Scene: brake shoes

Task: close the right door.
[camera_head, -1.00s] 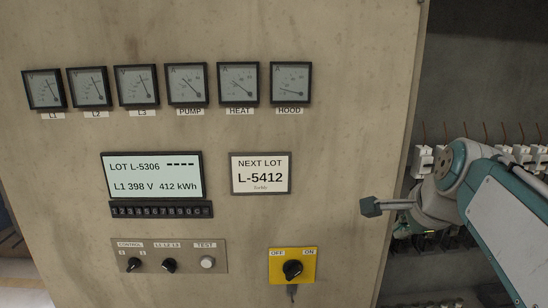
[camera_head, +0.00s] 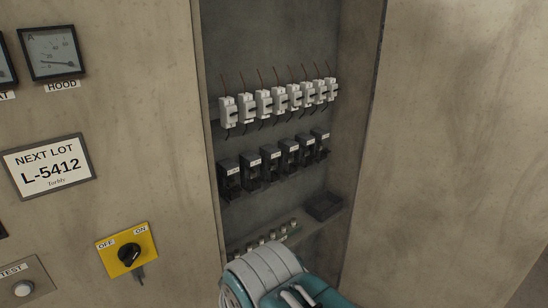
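The right door (camera_head: 455,140) appears as the large, plain beige panel at the right of the body camera view. It stands open, and the cabinet interior (camera_head: 280,50) shows to its left. A dark vertical seam runs along the inner edge of this panel. No handle on it is visible. A teal and grey part of my arm rises from the bottom edge, in front of the lower interior. My gripper is not visible in this view, so its fingers and any contact with the door cannot be seen.
The beige front panel (camera_head: 150,100) at left carries a yellow OFF/ON switch (camera_head: 128,252) and a NEXT LOT sign (camera_head: 49,165). Inside are a row of white breakers (camera_head: 279,102), dark fuse holders (camera_head: 270,163) and a small black tray (camera_head: 324,206) on a shelf.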

